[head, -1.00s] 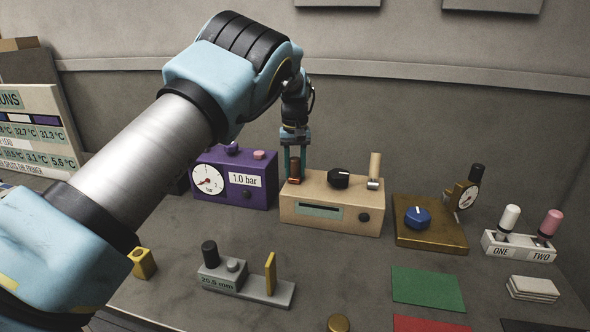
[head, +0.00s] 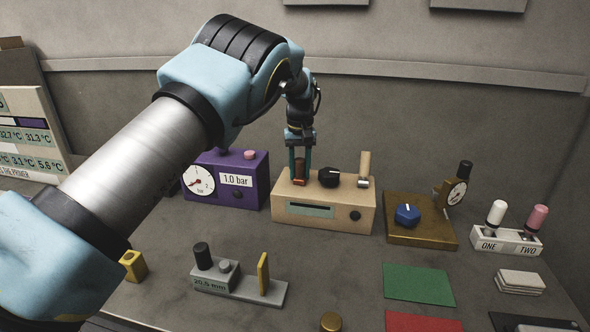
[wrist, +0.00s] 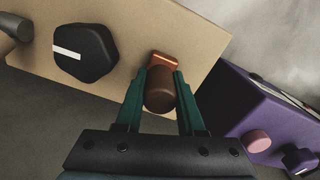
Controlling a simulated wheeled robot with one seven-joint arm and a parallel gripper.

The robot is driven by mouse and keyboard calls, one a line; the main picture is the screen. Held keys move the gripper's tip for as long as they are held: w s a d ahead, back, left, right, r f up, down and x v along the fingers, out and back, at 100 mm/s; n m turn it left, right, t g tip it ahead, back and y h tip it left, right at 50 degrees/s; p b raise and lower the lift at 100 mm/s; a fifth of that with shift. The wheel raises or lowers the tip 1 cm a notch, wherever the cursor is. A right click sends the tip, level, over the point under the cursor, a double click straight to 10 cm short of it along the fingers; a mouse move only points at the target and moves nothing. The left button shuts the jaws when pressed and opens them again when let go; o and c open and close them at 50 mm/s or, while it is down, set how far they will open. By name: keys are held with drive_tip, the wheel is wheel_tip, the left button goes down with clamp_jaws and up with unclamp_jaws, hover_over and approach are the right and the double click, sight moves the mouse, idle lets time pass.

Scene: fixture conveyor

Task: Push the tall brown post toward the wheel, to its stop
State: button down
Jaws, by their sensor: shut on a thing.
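My gripper (head: 300,172) is shut on the tall brown post (wrist: 160,92), with one green finger on each side of it. The post stands on the top of the beige box (head: 305,212), near its left end in the head view. An orange-copper piece (wrist: 165,60) shows at the post's base in the wrist view. A black faceted knob with a white line (head: 329,178), perhaps the wheel, sits just right of the post with a small gap. In the wrist view this knob (wrist: 86,52) is to the left. The stop is not clearly visible.
A tan lever (head: 365,167) stands at the box's right end. A purple gauge box (head: 240,195) is close on the left. A brass base with a blue knob (head: 407,214) is on the right.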

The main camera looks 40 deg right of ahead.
sight(302, 159)
drive_tip(key=c, duration=0.8)
unclamp_jaws()
drive_tip(key=shift+s+d, duration=0.2)
drive_tip(key=shift+s, duration=0.1)
drive_tip(key=shift+o, duration=1.4)
drive_tip(key=shift+w, duration=0.1)
wheel_tip(302, 159, up, 11)
drive_tip(key=b, duration=0.2)
drive_tip(key=shift+b, duration=0.35)
drive_tip(key=shift+f, duration=0.1)
